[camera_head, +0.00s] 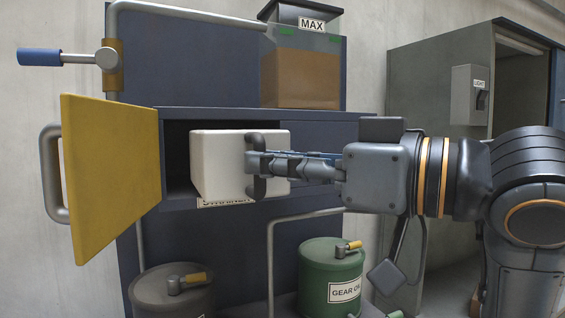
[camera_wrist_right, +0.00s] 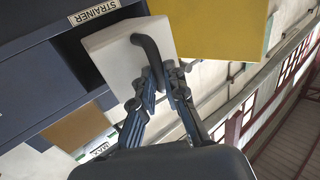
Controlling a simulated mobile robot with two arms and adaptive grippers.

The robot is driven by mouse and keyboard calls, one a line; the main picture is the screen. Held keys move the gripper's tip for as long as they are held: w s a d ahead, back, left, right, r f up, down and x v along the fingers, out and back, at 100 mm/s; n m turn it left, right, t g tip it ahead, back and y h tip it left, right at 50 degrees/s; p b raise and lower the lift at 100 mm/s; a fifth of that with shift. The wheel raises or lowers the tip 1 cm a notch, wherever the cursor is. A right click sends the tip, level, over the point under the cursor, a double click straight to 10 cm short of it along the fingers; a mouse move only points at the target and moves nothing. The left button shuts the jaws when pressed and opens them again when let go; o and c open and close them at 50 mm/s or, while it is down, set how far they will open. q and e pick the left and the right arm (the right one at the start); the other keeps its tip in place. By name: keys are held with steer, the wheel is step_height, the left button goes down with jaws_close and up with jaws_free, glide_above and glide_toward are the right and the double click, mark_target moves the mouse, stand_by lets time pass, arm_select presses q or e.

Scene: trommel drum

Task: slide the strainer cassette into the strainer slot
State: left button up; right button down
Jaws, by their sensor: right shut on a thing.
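The strainer cassette is a white box (camera_head: 218,165) with a dark bar handle on its front. It sits partly inside the dark strainer slot (camera_head: 177,150) in the blue cabinet, with its front sticking out. My right gripper (camera_head: 262,166) is shut on the handle. In the right wrist view, the cassette (camera_wrist_right: 112,55) stands in the slot opening beside the STRAINER label (camera_wrist_right: 95,12), and the fingers (camera_wrist_right: 163,72) close on the handle (camera_wrist_right: 148,50). How deep the cassette reaches is hidden. My left gripper is not in view.
A yellow door (camera_head: 110,165) with a grey handle stands open left of the slot. A pipe with a blue-gripped lever (camera_head: 40,57) is above it. A MAX tank (camera_head: 300,75) sits on top. A green GEAR OIL drum (camera_head: 318,270) and a dark drum (camera_head: 160,295) stand below.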

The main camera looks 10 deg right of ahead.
steer(key=shift+w+a+f+p, duration=0.15)
steer(key=shift+w+a, duration=0.3)
steer(key=shift+w, duration=1.1)
steer(key=shift+w+a+r+p, duration=0.1)
steer(key=shift+w+a, duration=0.4)
steer(key=shift+w, duration=1.1)
steer(key=shift+w+a+f+p, duration=0.15)
steer(key=shift+w+a, duration=0.3)
steer(key=shift+w, duration=1.1)
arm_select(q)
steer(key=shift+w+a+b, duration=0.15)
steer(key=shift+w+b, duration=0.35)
arm_select(e)
steer(key=shift+f, duration=0.65)
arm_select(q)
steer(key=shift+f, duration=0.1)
arm_select(e)
steer(key=shift+f, duration=0.15)
steer(key=c, duration=1.3)
jaws_free()
